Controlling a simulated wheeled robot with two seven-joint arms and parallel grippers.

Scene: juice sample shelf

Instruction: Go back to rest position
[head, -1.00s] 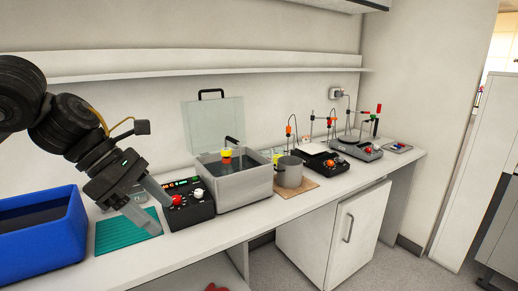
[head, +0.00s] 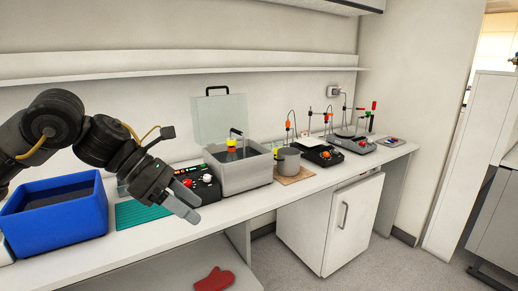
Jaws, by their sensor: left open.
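My left gripper (head: 190,205) is open and empty. It hangs over the counter in front of the black control box (head: 205,187) with red and white knobs, and partly covers that box. My left arm comes in from the left, above the blue bin. My right gripper is not in the head view.
A blue bin (head: 85,222) and a teal mat (head: 135,214) are at the left. A grey water bath (head: 245,176) with a raised clear lid (head: 220,118) holds a yellow-topped item. A metal pot (head: 289,162) and hotplate stirrers (head: 325,156) stand further right. A red mitt (head: 214,280) lies below.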

